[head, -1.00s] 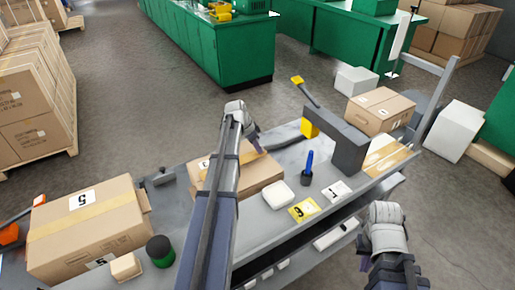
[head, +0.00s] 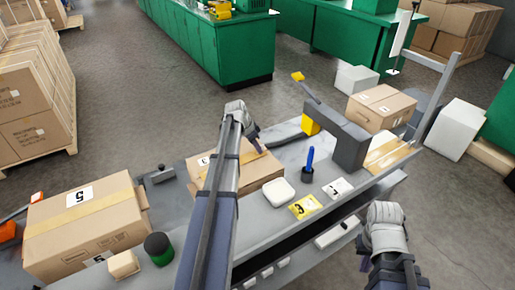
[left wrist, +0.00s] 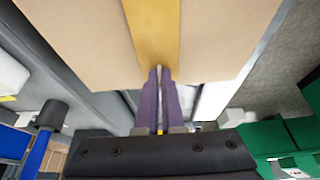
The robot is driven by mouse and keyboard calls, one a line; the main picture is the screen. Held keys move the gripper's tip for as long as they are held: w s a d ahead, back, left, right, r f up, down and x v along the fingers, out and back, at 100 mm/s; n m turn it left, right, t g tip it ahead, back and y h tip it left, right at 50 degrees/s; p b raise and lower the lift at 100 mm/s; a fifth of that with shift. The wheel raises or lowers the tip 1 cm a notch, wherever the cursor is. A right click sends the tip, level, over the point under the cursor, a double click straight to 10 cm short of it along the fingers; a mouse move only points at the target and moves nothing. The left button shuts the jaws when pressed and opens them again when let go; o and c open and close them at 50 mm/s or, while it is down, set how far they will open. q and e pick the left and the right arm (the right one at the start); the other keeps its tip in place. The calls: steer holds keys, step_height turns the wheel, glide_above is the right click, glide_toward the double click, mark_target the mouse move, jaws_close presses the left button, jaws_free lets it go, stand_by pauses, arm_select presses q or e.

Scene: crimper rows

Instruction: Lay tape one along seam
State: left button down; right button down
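A cardboard box (head: 262,173) lies on the grey bench under my left arm, which hides part of it. A tan tape strip (left wrist: 152,28) runs along the middle of its top in the left wrist view. My left gripper (head: 258,149) is over the box's far side in the head view. Its purple fingers (left wrist: 160,73) are close together at the strip's end, with only a thin line between them. I cannot tell whether they touch the strip or box. My right gripper (head: 364,262) hangs off the bench's front at the right; its fingers are mostly hidden.
A taped box marked 5 (head: 85,228) stands at the left, beside a green-black roll (head: 158,249). A white block (head: 278,192), a blue-handled tool (head: 309,163) and a yellow card (head: 304,207) lie right of the middle box. A dark grey arch (head: 349,145) and another box (head: 381,107) stand beyond.

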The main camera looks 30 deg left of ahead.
arm_select(q)
steer(key=c, duration=1)
jaws_free()
steer(key=shift+o, duration=0.2)
steer(key=shift+r, duration=0.1)
steer(key=p+v, duration=0.7)
steer(key=shift+r, duration=0.25)
steer(key=shift+s, duration=0.1)
